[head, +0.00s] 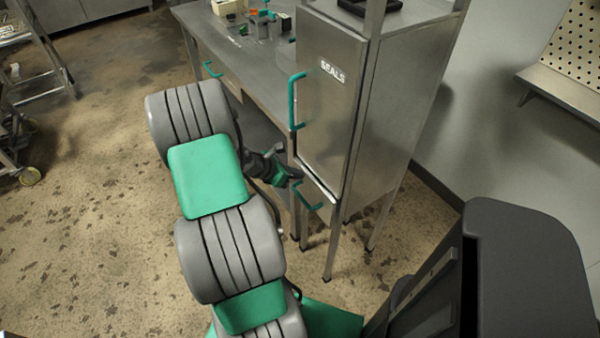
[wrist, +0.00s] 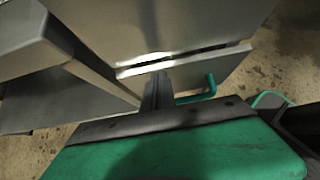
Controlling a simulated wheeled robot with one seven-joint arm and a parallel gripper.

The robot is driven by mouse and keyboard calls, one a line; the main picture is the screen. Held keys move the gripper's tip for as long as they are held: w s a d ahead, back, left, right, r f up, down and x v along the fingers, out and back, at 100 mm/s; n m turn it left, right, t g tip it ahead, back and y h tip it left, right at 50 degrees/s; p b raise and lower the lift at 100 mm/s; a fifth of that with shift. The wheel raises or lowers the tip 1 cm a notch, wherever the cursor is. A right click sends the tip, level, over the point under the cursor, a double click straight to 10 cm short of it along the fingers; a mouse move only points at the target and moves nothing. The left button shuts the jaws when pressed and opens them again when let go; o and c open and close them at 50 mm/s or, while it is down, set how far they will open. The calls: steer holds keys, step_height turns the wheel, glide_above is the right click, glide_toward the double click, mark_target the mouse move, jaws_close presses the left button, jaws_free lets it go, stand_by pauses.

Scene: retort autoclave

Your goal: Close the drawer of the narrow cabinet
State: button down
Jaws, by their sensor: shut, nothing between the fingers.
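The narrow cabinet (head: 334,100) has a steel door marked SEALS, with a drawer (head: 320,204) below it. The drawer has a teal handle (head: 307,196). In the wrist view, the drawer front (wrist: 228,70) lies below the door, with a dark gap and a bright strip along its top edge. It seems to stand out slightly at most. My gripper (head: 294,174) is shut and empty at the upper left of the drawer front. Its fingers (wrist: 157,90) point at the drawer left of the handle (wrist: 205,92). I cannot tell whether they touch it.
A steel workbench (head: 245,55) with small items on it adjoins the cabinet on the left. The door's teal handle (head: 292,100) juts out above my gripper. A shelf with a pegboard (head: 565,85) is at the right.

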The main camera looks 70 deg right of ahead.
steer(key=w+a+f+p+v, duration=0.1)
steer(key=a+f+p+v, duration=0.15)
steer(key=v, duration=1.05)
steer(key=w+d, duration=0.4)
steer(key=x, duration=0.4)
steer(key=s+r+x, duration=0.1)
steer(key=x, duration=0.3)
steer(key=d+r+x, duration=0.1)
steer(key=x, duration=0.3)
steer(key=shift+s+d+f+b, duration=0.1)
steer(key=shift+s+d+b, duration=0.1)
steer(key=shift+b, duration=0.1)
steer(key=shift+s+d, duration=0.2)
steer(key=shift+d, duration=0.15)
